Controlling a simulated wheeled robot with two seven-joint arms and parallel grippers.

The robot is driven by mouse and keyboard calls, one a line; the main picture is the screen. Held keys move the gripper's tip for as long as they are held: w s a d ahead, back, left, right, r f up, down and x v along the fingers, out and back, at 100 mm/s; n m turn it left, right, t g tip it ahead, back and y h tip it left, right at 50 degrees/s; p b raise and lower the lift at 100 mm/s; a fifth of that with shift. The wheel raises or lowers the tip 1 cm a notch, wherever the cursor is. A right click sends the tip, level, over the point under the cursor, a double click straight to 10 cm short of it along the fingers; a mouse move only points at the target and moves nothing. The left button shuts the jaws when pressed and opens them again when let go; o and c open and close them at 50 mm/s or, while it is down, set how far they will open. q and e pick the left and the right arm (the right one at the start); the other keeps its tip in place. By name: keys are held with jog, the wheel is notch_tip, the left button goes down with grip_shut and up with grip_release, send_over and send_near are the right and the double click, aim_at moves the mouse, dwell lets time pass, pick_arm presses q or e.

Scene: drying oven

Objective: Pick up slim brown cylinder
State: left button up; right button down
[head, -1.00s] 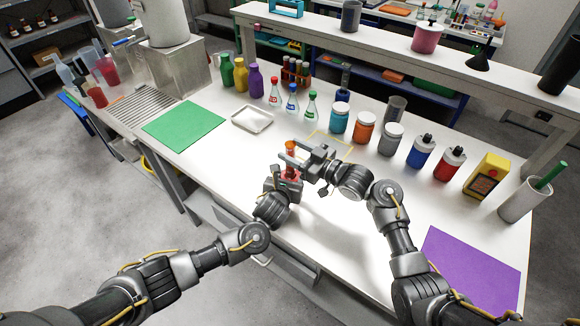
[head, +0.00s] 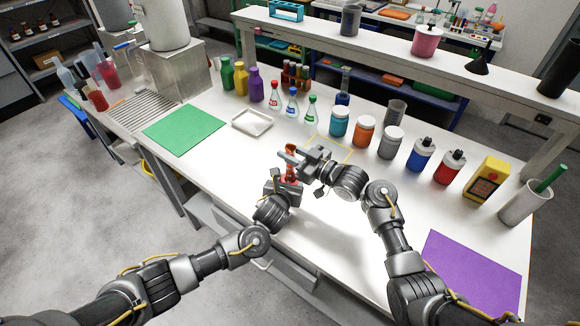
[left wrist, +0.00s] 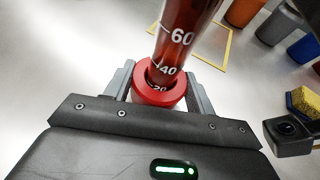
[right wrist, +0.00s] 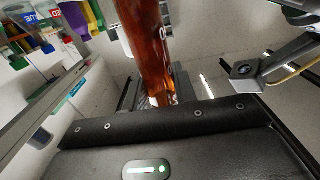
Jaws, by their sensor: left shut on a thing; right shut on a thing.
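The slim brown cylinder (head: 291,173) is a clear graduated tube with red-brown liquid and a red collar at its lower end. It is held above the white bench between both grippers. My left gripper (head: 284,186) is shut on its lower end. In the left wrist view the red collar (left wrist: 158,92) sits between the fingers, and the tube shows marks 20, 40 and 60. My right gripper (head: 291,155) comes from the right and is shut on the tube higher up. The tube (right wrist: 150,45) also rises between its fingers in the right wrist view.
A yellow-outlined square (head: 345,142) is marked on the bench behind the right gripper. Capped jars, such as the teal one (head: 339,122), and small flasks stand behind. A white tray (head: 236,126) and green mat (head: 184,133) lie left, a purple mat (head: 470,275) right.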

notch_tip(320, 180, up, 10)
dwell(0.5)
pick_arm(q)
jog(key=o, duration=1)
jog(key=shift+o, duration=0.2)
jog(key=v, duration=1.2)
